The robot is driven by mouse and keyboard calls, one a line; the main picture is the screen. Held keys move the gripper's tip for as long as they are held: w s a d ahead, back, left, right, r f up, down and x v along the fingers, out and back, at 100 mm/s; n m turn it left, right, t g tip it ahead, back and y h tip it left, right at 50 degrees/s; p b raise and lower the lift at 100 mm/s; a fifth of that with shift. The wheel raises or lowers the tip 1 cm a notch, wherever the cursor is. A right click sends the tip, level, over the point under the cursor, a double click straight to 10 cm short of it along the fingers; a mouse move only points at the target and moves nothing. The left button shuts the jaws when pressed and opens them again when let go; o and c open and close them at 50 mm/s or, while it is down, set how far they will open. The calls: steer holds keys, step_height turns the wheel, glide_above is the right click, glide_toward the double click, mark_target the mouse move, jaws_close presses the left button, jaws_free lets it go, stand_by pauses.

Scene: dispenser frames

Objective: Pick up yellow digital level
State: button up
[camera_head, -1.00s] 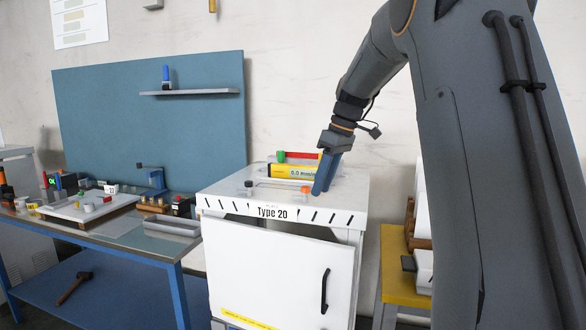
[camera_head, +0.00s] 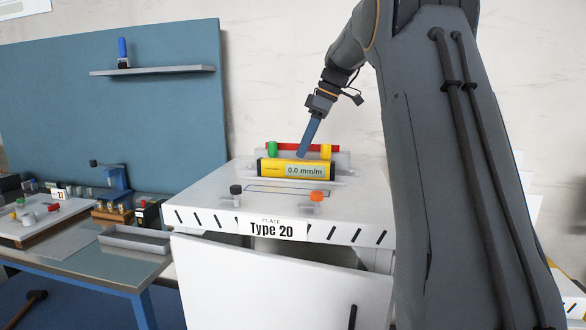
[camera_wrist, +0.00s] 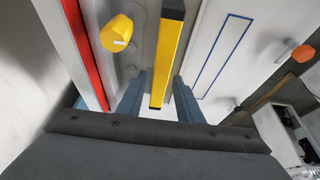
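The yellow digital level (camera_head: 294,170) lies on top of the white Type 20 cabinet (camera_head: 215,196), its display reading 0.0 mm/m toward me. In the wrist view the level (camera_wrist: 168,62) runs lengthwise, with its near end between my two blue fingers. My gripper (camera_head: 303,153) hangs just above and behind the right half of the level in the head view. In the wrist view my gripper (camera_wrist: 155,92) is open, with one finger on each side of the level. I cannot tell whether the fingers touch it.
A red bar (camera_head: 302,147) with green (camera_head: 272,149) and yellow (camera_head: 326,151) knobs sits behind the level. Black (camera_head: 236,190) and orange (camera_head: 316,196) knobs stand in front, beside a blue-outlined rectangle (camera_head: 285,190). A workbench (camera_head: 120,262) with tools stands at left.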

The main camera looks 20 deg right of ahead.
mark_target(297, 160)
steer(key=shift+p+x, duration=0.3)
steer(key=shift+x, duration=0.55)
steer(key=p+x, duration=0.2)
steer(key=x, duration=0.3)
steer(key=shift+s+a, duration=0.1)
steer(key=shift+s, duration=0.05)
steer(key=shift+c, duration=0.2)
steer(key=shift+r, duration=0.1)
steer(key=c, duration=0.7)
jaws_close()
